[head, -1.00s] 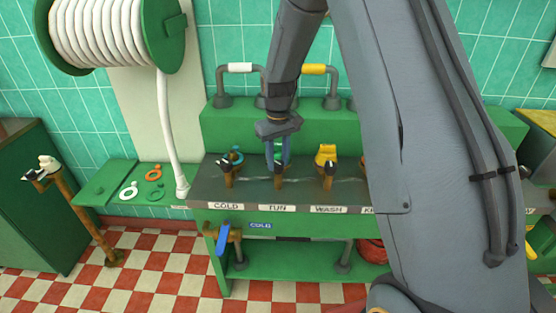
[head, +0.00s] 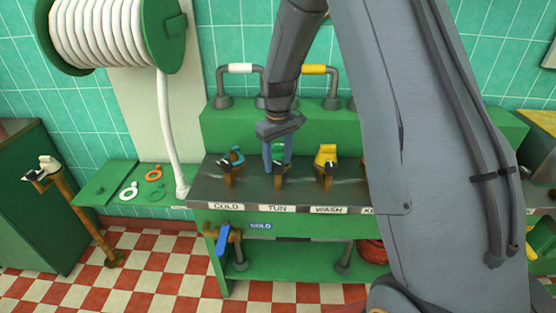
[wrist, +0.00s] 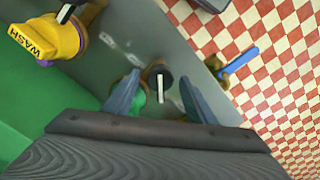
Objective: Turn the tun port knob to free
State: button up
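The tun port (head: 280,180) stands on the grey bench top behind the TUN label (head: 278,208). Its small black knob (wrist: 160,80) with a white bar shows in the wrist view, with green behind it. My gripper (head: 278,160) points down over the tun port. In the wrist view my gripper (wrist: 160,92) is open, one finger on each side of the knob, with gaps visible. I cannot tell whether the fingertips are level with the knob.
The cold port (head: 230,170) stands to the left and the yellow wash port (head: 326,160) to the right, both close by. A blue-handled tap (head: 222,239) is below the front edge. My arm hides the bench's right part.

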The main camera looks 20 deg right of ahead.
aim_at(278, 163)
notch_tip(278, 163, up, 8)
jog(key=shift+f+b, duration=0.1)
jog(key=shift+b, duration=0.95)
jog(key=s+f+m+t, duration=0.1)
jog(key=s+m, duration=0.3)
jog(key=s, duration=2.1)
jog(key=shift+s+f, duration=0.15)
jog(key=shift+f, duration=0.45)
